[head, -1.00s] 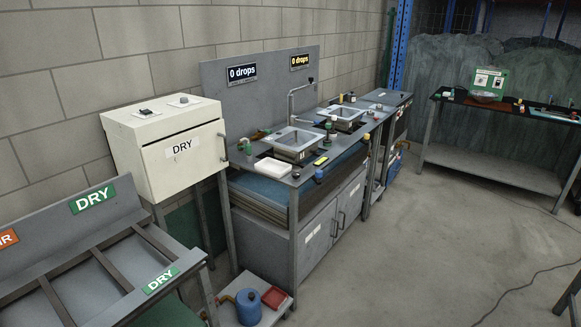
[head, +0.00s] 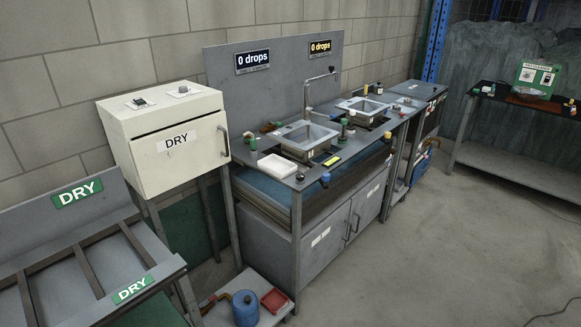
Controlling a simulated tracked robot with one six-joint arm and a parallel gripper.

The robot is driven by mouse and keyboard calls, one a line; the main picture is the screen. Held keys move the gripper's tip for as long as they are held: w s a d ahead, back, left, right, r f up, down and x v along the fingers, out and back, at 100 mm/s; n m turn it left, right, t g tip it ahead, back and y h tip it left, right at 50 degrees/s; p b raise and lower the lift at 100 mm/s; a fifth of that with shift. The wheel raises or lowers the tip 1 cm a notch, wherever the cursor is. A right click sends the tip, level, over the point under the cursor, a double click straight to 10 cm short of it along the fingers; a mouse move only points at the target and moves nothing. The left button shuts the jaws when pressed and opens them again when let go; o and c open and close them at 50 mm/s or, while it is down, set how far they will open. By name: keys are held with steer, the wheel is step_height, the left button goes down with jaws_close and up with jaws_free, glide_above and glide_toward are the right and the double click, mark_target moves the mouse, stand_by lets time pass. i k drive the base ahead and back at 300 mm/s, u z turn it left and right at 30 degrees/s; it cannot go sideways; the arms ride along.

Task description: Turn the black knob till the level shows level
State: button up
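A small black knob (head: 300,177) sits at the front left corner of the sink counter (head: 262,146). A small yellow-green bar with dark ends, which looks like the level (head: 332,160), lies on the counter near the front edge, right of the knob. Its bubble is too small to read. A blue knob (head: 325,179) is at the counter's front edge between them. My gripper is not in view.
Two sinks (head: 306,141) are set in the counter, with a white tray (head: 278,166) in front. A white DRY cabinet (head: 164,140) and a slatted rack (head: 75,256) stand left. A low cart (head: 222,312) with a blue jug (head: 246,308) is below. Floor at right is clear.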

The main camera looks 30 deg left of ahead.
mark_target(299, 177)
steer(key=u, duration=0.3)
steer(key=i, duration=0.75)
steer(key=u, duration=0.8)
steer(key=i, duration=0.55)
steer(key=u, duration=0.85)
steer(key=i, duration=0.7)
steer(key=u, duration=0.45)
